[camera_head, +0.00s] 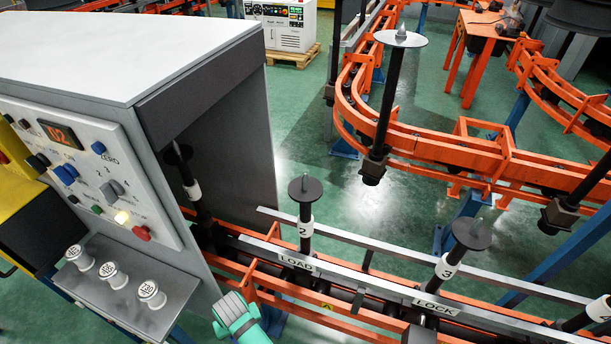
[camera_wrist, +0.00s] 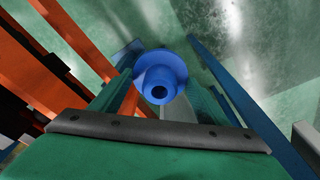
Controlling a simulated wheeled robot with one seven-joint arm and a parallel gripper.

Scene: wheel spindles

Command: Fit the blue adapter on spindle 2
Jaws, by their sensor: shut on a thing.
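The blue adapter (camera_wrist: 160,82) is flanged, with a round hub and a hole facing the wrist camera. My gripper (camera_wrist: 162,100) is shut on it. In the head view only a green and grey part of my arm shows at the bottom; I cannot make out the adapter there. Spindle 2 (camera_head: 305,215) stands upright on the rail line at the LOAD plate, with a dark disc and short tip on top and a white "2" label. It is up and right of my arm, apart from it.
Spindle 3 (camera_head: 461,250) stands to the right by the LOCK plate. A grey cabinet (camera_head: 231,140) with a control panel (camera_head: 88,170) rises at left; its shelf (camera_head: 128,295) holds three white-topped pieces. A metal rail (camera_head: 400,259) runs behind the spindles. Orange conveyors (camera_head: 440,147) curve behind.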

